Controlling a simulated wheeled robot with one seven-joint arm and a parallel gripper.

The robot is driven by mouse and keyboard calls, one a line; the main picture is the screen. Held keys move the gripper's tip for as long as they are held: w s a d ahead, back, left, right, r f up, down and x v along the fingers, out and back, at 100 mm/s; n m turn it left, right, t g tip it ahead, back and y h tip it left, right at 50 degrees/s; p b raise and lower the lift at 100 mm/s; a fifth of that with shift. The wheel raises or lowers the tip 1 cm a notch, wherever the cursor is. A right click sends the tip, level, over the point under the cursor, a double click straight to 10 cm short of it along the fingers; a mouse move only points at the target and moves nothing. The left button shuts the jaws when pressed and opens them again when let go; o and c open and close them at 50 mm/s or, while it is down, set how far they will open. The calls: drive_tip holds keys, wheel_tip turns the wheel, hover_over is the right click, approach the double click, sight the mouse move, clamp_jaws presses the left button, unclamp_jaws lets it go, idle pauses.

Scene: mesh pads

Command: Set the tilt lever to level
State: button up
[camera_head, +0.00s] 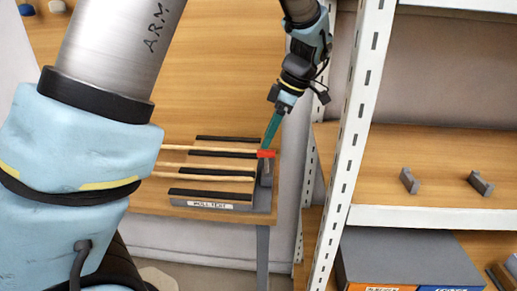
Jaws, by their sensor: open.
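My gripper (268,147), with teal fingers, reaches down from the upper right to the right end of a grey fixture (262,200) on the wooden table. Its fingers overlap in this view, so the gap between them is hidden. The tips are at or just above a small red piece (265,154) on top of a dark grey upright (266,172). I cannot tell whether they touch it. No part is clearly marked as the tilt lever; the red piece may belong to it. Its tilt is too small to judge. The gripper holds nothing that I can see.
Two pale wooden rods (215,177) run between several black strips (210,195) on the fixture, labelled "PULL TEST". A white shelf post (350,130) stands close right of the gripper. Small grey brackets (409,181) sit on the shelf. My upper arm hides the table's left part.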

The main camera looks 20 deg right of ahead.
sight(267, 164)
drive_tip(key=shift+w+d+r+n, duration=0.1)
drive_tip(key=shift+d+n, duration=0.05)
drive_tip(key=shift+d, duration=0.25)
drive_tip(key=shift+w+d+r+n, duration=0.1)
drive_tip(key=shift+d+n, duration=0.05)
drive_tip(key=shift+d, duration=0.25)
drive_tip(key=p+x, duration=0.2)
drive_tip(key=x, duration=0.8)
drive_tip(key=shift+f, duration=0.3)
drive_tip(key=shift+w+a, duration=0.15)
drive_tip(key=shift+c, duration=0.2)
clamp_jaws()
